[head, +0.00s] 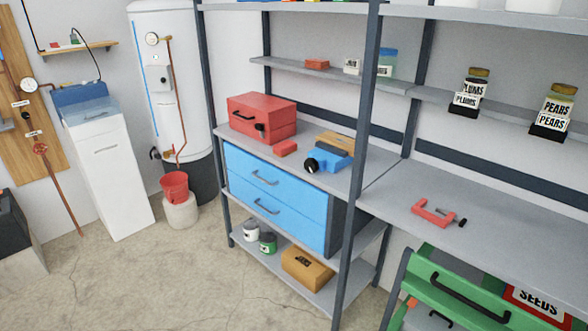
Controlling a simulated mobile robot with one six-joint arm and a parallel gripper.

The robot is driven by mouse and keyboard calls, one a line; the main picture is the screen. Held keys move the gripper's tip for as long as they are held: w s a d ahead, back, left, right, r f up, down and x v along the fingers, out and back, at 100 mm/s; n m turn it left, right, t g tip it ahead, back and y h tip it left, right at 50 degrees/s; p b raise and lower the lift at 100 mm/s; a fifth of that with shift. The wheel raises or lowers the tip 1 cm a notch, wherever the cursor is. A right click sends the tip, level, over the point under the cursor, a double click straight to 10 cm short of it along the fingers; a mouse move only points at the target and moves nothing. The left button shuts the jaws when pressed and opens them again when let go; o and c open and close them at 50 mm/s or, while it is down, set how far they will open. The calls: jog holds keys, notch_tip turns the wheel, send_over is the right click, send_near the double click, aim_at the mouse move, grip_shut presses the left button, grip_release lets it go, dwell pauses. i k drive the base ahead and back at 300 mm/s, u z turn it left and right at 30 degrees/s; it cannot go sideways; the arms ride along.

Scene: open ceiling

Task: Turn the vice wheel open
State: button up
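No thing is plainly marked as the vice. A blue block-like tool (336,160) with a round black knob or wheel (311,165) on its left end sits on the grey shelf top above the blue drawers. A red C-shaped clamp-like tool (431,214) with a dark screw end lies on the grey shelf to the right. I cannot tell for sure which of them is the vice, or whether its jaws are open. My gripper is not in view.
A red toolbox (262,116) and a small red block (285,148) are beside the blue tool. A dark shelf post (356,150) stands between the two tools. A green drawer unit (455,290) is low at right. The floor (150,275) at left is clear.

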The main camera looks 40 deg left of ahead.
aim_at(311, 164)
jog(key=z, duration=1.45)
jog(key=k, duration=0.1)
jog(key=u, duration=2.95)
jog(key=k, duration=0.9)
jog(key=z, duration=0.2)
jog(key=i, duration=0.9)
jog(key=u, duration=0.1)
